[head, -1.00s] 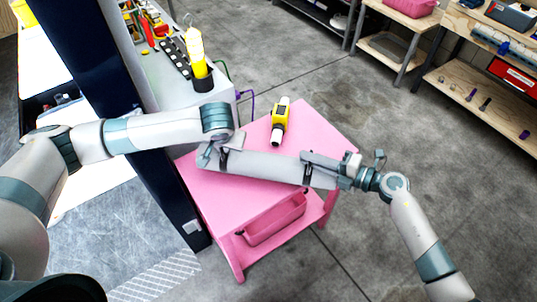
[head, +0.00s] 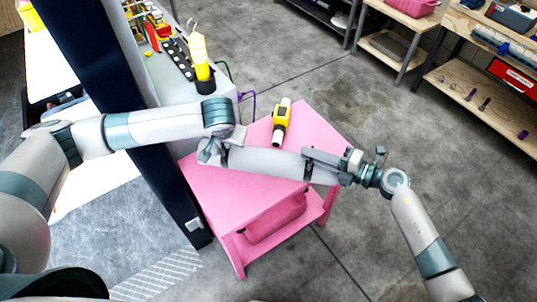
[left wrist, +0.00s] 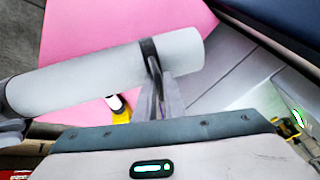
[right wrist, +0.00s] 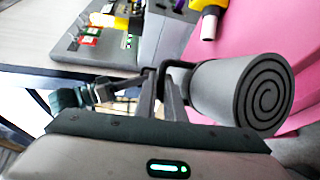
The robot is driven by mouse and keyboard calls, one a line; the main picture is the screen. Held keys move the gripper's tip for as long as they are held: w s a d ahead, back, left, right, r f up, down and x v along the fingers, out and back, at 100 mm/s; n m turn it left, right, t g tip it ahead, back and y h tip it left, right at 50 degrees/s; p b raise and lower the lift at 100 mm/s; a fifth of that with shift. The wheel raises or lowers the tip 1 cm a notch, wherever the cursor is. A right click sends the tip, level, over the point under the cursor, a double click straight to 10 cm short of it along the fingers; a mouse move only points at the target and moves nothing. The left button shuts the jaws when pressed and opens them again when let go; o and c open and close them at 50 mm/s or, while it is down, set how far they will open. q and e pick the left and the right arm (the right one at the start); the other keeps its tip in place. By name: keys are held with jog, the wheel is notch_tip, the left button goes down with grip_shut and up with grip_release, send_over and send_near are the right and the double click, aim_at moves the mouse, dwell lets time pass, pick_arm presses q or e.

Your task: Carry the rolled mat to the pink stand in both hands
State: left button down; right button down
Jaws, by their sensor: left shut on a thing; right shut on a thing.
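The rolled mat (head: 265,162) is a grey cylinder with dark straps, lying crosswise over the pink stand (head: 215,200) in the head view. My left gripper (head: 222,156) is shut on its left part, and my right gripper (head: 312,165) is shut on its right part. In the left wrist view the mat (left wrist: 90,78) runs across the fingers, with a dark strap at the grip. In the right wrist view the mat's spiral end (right wrist: 264,92) faces the camera. I cannot tell whether the mat touches the stand's top or is held just above it.
A yellow and white tool (head: 281,122) lies on the stand's top behind the mat. A pink bin (head: 275,222) is below the top. A dark post (head: 120,110) and a grey bench with a yellow bottle (head: 199,55) stand at the left. Open floor lies to the right.

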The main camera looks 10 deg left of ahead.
aim_at(226, 151)
pick_arm(q)
jog(key=shift+f, duration=0.25)
pick_arm(e)
jog(key=shift+f, duration=0.2)
